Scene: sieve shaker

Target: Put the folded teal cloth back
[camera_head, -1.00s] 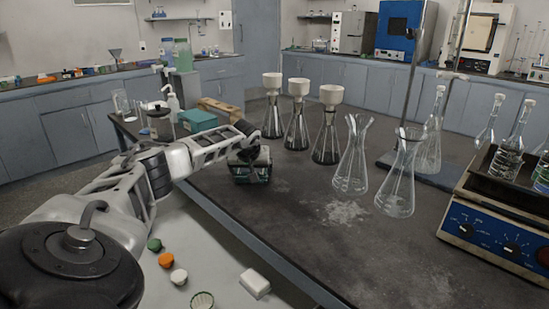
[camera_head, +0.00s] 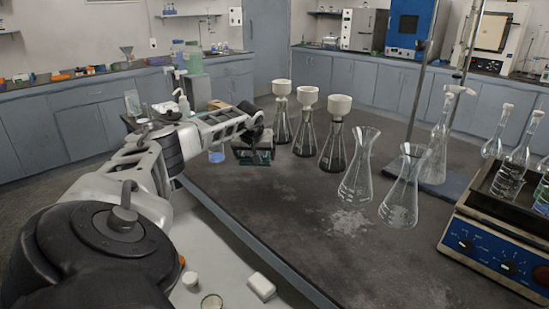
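My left arm reaches in from the left, and its gripper (camera_head: 253,151) is over the dark bench, left of the white-topped flasks. Dark green-teal shows at the gripper's lower end. I cannot tell whether this is part of the gripper or cloth held in it, nor whether the fingers are open or shut. No folded teal cloth shows clearly; the spot beyond the arm where a teal block-like thing showed earlier is now covered by my arm. My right gripper is not in view.
Several flasks stand right of the gripper, the nearest with a white funnel (camera_head: 282,88). Two open clear flasks (camera_head: 358,178) stand nearer. A blue-fronted shaker (camera_head: 490,250) is at right. A white block (camera_head: 262,287) lies lower down.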

